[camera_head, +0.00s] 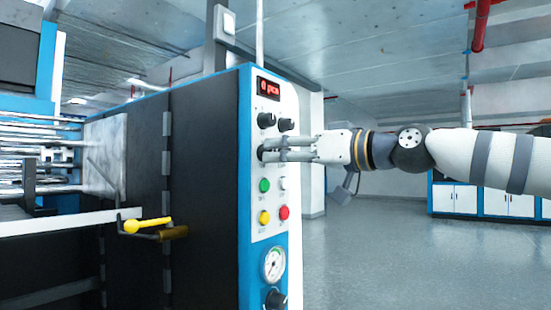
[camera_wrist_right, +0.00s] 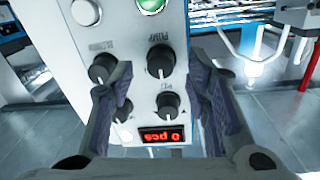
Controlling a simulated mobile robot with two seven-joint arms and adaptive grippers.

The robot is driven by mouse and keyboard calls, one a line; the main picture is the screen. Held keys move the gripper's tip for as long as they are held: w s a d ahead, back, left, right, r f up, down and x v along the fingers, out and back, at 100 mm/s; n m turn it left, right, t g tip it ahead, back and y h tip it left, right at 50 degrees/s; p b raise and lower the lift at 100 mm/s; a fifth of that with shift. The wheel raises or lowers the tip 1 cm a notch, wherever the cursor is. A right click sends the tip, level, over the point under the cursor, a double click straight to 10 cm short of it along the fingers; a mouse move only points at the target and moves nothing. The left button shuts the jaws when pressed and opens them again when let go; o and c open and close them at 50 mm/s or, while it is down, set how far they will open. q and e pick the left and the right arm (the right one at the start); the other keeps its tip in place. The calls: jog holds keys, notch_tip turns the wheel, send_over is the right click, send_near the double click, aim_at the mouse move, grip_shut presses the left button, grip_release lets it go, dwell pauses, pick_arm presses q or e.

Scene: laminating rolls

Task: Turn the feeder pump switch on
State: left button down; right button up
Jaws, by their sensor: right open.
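The control panel (camera_head: 272,165) is on the front of the blue and black machine, and it shows upside down in the wrist view (camera_wrist_right: 135,75). The black knob labelled PUMP (camera_wrist_right: 160,60) is in the wrist view, with its white pointer line showing. In the head view my fingers partly hide the lower knobs. My right gripper (camera_head: 266,149) reaches in from the right, close to the panel. It is open and empty, with its fingers (camera_wrist_right: 157,82) on either side of the PUMP knob in the wrist view; contact cannot be told. My left gripper is out of view.
Above are a red "0 pcs" display (camera_head: 268,88) and two more knobs (camera_head: 266,120). Below are green (camera_head: 264,185), white, yellow and red (camera_head: 284,212) buttons and a gauge (camera_head: 274,264). A yellow-handled lever (camera_head: 150,225) sticks out at left. The floor at right is clear.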

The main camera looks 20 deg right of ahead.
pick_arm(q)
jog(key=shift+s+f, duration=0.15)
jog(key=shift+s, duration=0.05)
pick_arm(e)
jog(key=shift+x, duration=1.1)
jog(key=shift+r, duration=0.15)
grip_shut()
